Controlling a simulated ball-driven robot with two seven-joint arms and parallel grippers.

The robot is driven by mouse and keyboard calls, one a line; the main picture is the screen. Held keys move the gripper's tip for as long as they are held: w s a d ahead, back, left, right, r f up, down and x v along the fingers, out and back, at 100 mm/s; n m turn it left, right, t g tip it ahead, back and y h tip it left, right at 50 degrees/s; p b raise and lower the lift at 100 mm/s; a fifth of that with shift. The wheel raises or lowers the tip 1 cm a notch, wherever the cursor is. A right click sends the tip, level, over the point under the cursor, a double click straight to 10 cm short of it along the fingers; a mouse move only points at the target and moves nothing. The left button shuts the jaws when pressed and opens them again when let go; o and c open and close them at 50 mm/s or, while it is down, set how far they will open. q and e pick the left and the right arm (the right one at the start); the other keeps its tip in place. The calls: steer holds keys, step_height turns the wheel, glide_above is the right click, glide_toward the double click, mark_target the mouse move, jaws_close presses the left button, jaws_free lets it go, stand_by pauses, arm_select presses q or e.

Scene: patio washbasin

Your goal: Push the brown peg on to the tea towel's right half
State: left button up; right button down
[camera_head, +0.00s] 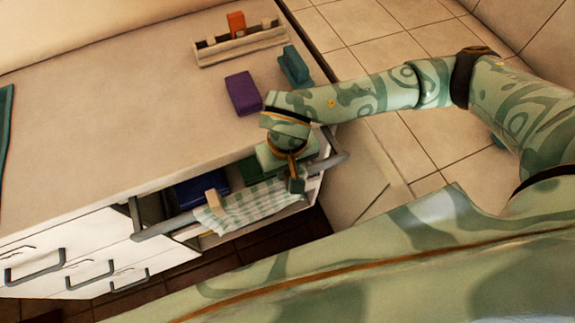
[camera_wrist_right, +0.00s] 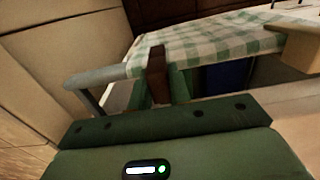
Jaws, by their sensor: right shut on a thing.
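The green-and-white checked tea towel (camera_head: 245,208) hangs over the grey rail (camera_head: 165,228) on the front of the cabinet; it also shows in the wrist view (camera_wrist_right: 220,40). The brown peg (camera_wrist_right: 157,73) stands at the towel's edge nearest the rail's free end in the wrist view; whether it clips the cloth I cannot tell. My right gripper (camera_head: 294,180) is at the rail by the towel's right edge, shut on the brown peg, which it largely hides in the head view. A tan peg (camera_head: 214,202) sits at the towel's left part. My left gripper is not in view.
Under the counter sit a blue box (camera_head: 200,190) and a green thing. On the countertop (camera_head: 130,120) are a purple block (camera_head: 243,93), a teal block (camera_head: 294,66) and a pale tray (camera_head: 220,52) with an orange block. Drawer handles (camera_head: 35,268) jut out at lower left.

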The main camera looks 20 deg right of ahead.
steer(key=c, duration=1.2)
jaws_free()
step_height(320, 180, up, 16)
steer(key=p, duration=0.3)
steer(key=shift+r, duration=0.15)
